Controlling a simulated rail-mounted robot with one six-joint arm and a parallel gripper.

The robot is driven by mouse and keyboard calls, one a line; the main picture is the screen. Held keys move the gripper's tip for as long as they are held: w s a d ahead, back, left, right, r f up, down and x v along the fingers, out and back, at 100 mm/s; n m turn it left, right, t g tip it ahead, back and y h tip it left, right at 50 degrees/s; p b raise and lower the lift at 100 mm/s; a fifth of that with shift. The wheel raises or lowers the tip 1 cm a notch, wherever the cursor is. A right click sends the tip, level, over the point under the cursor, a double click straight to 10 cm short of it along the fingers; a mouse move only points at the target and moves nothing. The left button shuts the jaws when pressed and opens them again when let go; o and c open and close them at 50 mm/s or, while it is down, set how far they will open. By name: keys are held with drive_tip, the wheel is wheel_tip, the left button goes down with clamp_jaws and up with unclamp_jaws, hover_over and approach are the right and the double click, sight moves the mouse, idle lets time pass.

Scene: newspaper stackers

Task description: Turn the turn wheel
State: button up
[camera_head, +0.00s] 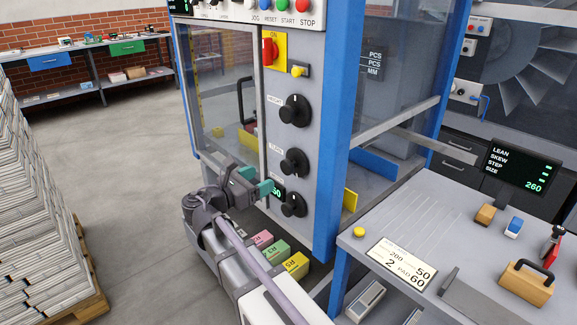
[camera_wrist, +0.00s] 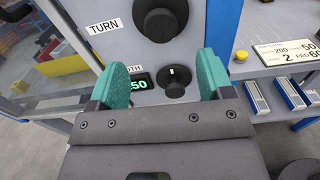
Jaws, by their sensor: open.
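The turn wheel (camera_head: 294,162) is the middle black round knob on the grey machine panel, with a label to its left. In the wrist view the TURN label (camera_wrist: 104,27) sits beside this large black knob (camera_wrist: 160,20), whose top is cut off by the frame edge. My gripper (camera_head: 257,181) is just left of the panel, lower than the turn wheel. In the wrist view its teal fingers (camera_wrist: 162,72) are wide apart and empty. The lower, smaller-looking knob (camera_wrist: 174,82) appears between them, with the turn wheel above. Contact with the panel cannot be told.
Another black knob (camera_head: 294,110) is above the turn wheel, and the lower knob (camera_head: 293,204) is below it. A lit display (camera_head: 278,192) is beside the lower knob. A blue post (camera_head: 335,170) and a grey table (camera_head: 420,225) stand to the right.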

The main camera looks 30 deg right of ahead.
sight(285, 167)
drive_tip(key=x, duration=1)
drive_tip(key=shift+d, duration=0.4)
